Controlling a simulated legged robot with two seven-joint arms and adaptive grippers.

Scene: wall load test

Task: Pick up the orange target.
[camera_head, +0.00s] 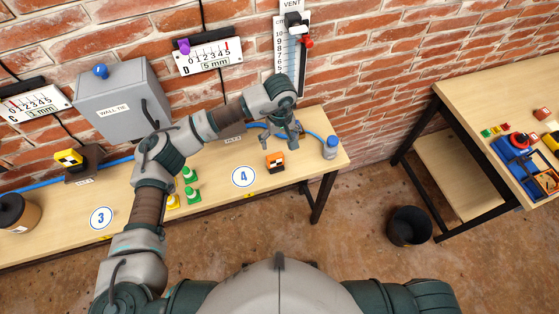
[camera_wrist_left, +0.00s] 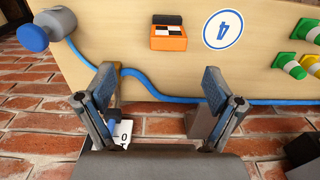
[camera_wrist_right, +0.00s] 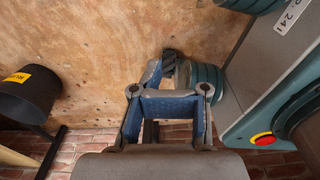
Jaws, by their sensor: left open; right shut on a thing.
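The orange target (camera_head: 275,161) is a small block with a black-and-white checkered face. It lies on the long workbench (camera_head: 215,216), right of the round number 4 label. It also shows in the left wrist view (camera_wrist_left: 170,43), beyond my fingertips. My left gripper (camera_head: 282,138) is open and empty near the wall, behind the target and apart from it. Its two spread fingers also show in the left wrist view (camera_wrist_left: 160,82). My right gripper (camera_wrist_right: 165,95) has its blue-padded fingers drawn together; what is between them cannot be made out.
A blue hose (camera_head: 314,135) runs along the back. Green cones (camera_head: 191,194) stand left of the number 4 label. A black bin (camera_head: 409,226) stands on the floor.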

